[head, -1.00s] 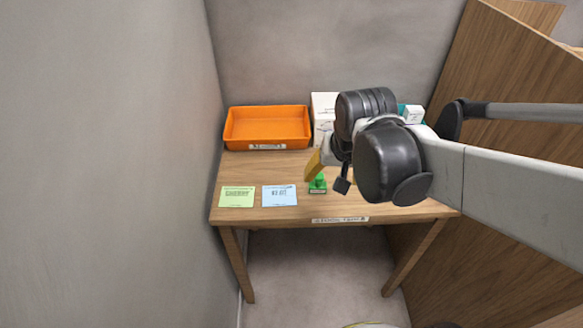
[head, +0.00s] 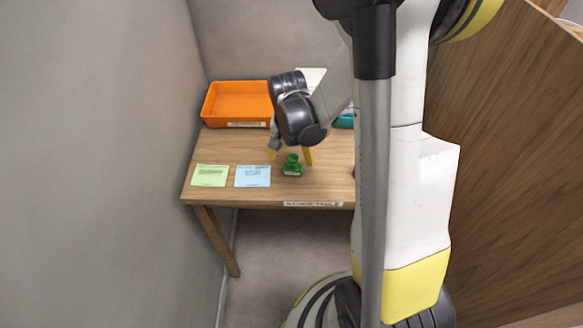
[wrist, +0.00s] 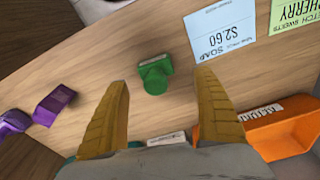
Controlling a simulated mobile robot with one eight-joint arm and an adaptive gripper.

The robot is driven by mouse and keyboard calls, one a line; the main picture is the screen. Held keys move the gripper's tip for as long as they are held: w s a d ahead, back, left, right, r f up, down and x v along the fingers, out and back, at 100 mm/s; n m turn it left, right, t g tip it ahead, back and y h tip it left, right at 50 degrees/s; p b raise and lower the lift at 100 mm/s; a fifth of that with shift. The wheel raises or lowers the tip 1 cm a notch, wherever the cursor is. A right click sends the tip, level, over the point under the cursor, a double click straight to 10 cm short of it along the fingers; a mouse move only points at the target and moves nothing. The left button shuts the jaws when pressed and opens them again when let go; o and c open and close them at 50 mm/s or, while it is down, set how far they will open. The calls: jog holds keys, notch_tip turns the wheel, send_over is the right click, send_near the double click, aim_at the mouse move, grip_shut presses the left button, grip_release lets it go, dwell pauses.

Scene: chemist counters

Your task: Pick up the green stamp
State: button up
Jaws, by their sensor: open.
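The green stamp (head: 293,168) stands upright on the wooden table near its front edge, right of the blue price card. My gripper (head: 291,155) is open, with its yellow fingers apart at the far side of the stamp in the head view. In the wrist view the green stamp (wrist: 154,75) shows between and just beyond the two fingertips of my gripper (wrist: 160,80). Nothing is held. I cannot tell the exact height of the fingertips above the table.
An orange tray (head: 238,84) stands at the back left. A green card (head: 210,175) and a blue card (head: 253,176) lie left of the stamp. My arm hides the table's right side.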

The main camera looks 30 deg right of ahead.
aim_at(293, 166)
jog(key=f+b, duration=0.2)
jog(key=f, duration=0.3)
jog(key=shift+d+b, duration=0.4)
jog(key=c, duration=1.3)
jog(key=shift+r, duration=0.2)
jog(key=shift+r+p, duration=0.35)
jog(key=shift+p, duration=0.05)
jog(key=r, duration=0.1)
jog(key=r+p, duration=0.2)
jog(key=r, duration=0.1)
jog(key=shift+s+d, duration=0.15)
jog(key=shift+s, duration=0.15)
jog(key=s+d+r+p, duration=0.1)
jog(key=s+r, duration=0.1)
jog(key=s, duration=0.1)
jog(key=s+d+r+p, duration=0.1)
jog(key=s+d+r, duration=0.1)
jog(key=s, duration=0.1)
jog(key=s+d+r+p, duration=0.1)
jog(key=s+r, duration=0.1)
jog(key=s, duration=0.2)
jog(key=shift+d+p, duration=0.35)
